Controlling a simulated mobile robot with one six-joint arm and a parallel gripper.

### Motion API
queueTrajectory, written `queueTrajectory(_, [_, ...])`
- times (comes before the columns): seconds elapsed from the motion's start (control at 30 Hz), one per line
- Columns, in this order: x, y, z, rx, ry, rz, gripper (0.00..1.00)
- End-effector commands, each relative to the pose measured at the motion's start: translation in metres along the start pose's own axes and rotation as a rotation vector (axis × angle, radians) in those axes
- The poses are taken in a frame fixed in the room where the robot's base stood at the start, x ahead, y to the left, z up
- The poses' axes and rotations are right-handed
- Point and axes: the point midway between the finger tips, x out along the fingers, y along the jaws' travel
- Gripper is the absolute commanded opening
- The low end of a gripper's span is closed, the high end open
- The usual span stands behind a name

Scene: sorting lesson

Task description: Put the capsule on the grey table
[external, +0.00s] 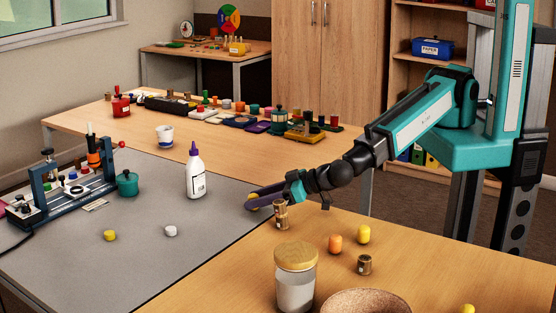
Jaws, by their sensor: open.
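The grey table (150,240) fills the left of the external view. My gripper (256,199) is open, low over its right edge, with its fingers pointing left. I cannot tell for certain which piece is the capsule.
A brass cylinder (281,214) stands close by my gripper. A white glue bottle (195,172), a yellow piece (110,235) and a white piece (171,231) are on the grey table. A lidded jar (295,278) stands in front. The grey table's front is mostly clear.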

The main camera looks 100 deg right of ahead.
Motion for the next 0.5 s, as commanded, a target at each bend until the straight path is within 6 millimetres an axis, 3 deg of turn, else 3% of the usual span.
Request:
queueTrajectory(0.4, [-0.047,0.001,0.001,0.001,0.0,-0.002,0.43])
queueTrajectory(0.5, [-0.05,0.0,-0.003,-0.001,-0.001,0.0,0.43])
